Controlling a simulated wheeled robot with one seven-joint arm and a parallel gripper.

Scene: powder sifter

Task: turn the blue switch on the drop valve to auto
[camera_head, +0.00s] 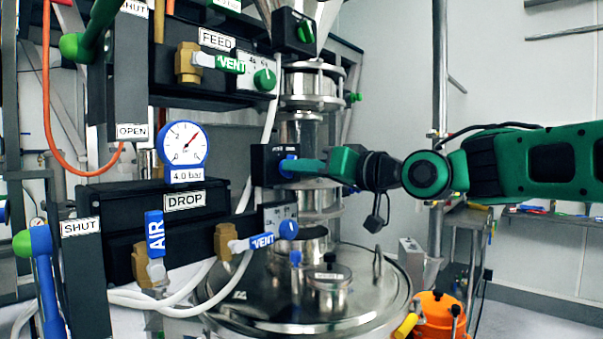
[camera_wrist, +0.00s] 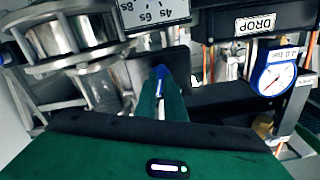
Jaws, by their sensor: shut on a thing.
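The blue switch (camera_head: 290,157) sits on a black box (camera_head: 263,165) mounted by the steel column, to the right of the gauge. Only a little blue shows; my gripper covers most of it. My gripper (camera_head: 291,168) reaches in from the right and is shut on the blue switch. In the wrist view the fingers (camera_wrist: 161,80) meet at the black box, with a bit of blue between them. The labels on the box are too small to read, so I cannot tell its setting. The DROP valve (camera_head: 180,225) is a black actuator to the left.
A blue-rimmed gauge (camera_head: 185,145) stands above the DROP label. A blue VENT lever (camera_head: 262,241) and dial (camera_head: 288,229) lie just below my gripper. A green switch (camera_head: 305,31) is above. A steel lid (camera_head: 300,310) is below; an orange container (camera_head: 437,318) stands at lower right.

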